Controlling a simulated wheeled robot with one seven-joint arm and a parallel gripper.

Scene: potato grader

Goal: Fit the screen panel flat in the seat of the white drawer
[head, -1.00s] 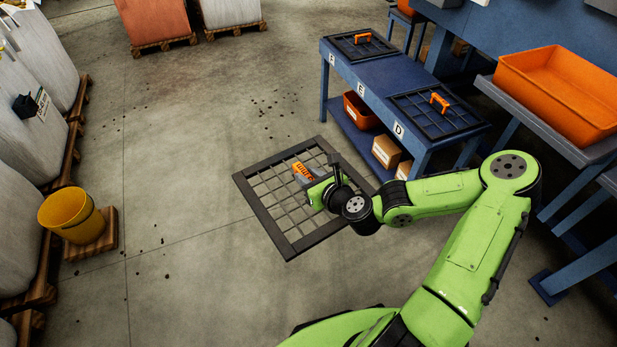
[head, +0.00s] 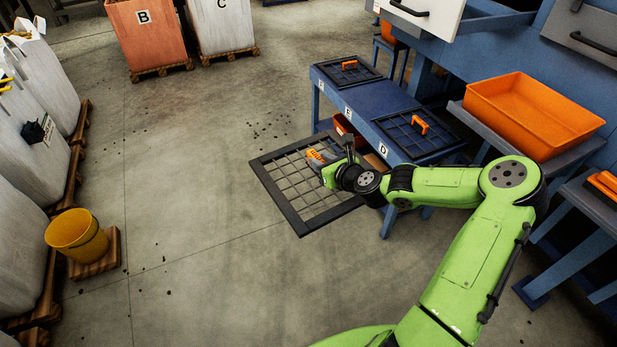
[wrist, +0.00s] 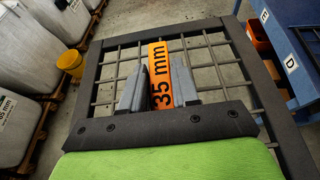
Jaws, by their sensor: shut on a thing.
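The screen panel (head: 275,200) is a dark square frame with an open wire grid. My gripper (head: 326,167) is shut on its orange handle (head: 313,156), and the panel appears held above the floor. In the wrist view the gripper (wrist: 157,88) has both fingers around the orange piece marked "35 mm" (wrist: 160,70), with the panel's grid (wrist: 112,62) beyond. The white drawer (head: 430,18) shows at the top right of the head view, with a black handle on its front. Its seat is out of view.
A blue bench (head: 378,92), lettered E and D, carries two other panels with orange handles; its middle is bare. My arm passes close to its front. An orange tray (head: 530,118) stands right. A yellow bucket (head: 76,236) is at left. The floor between is free.

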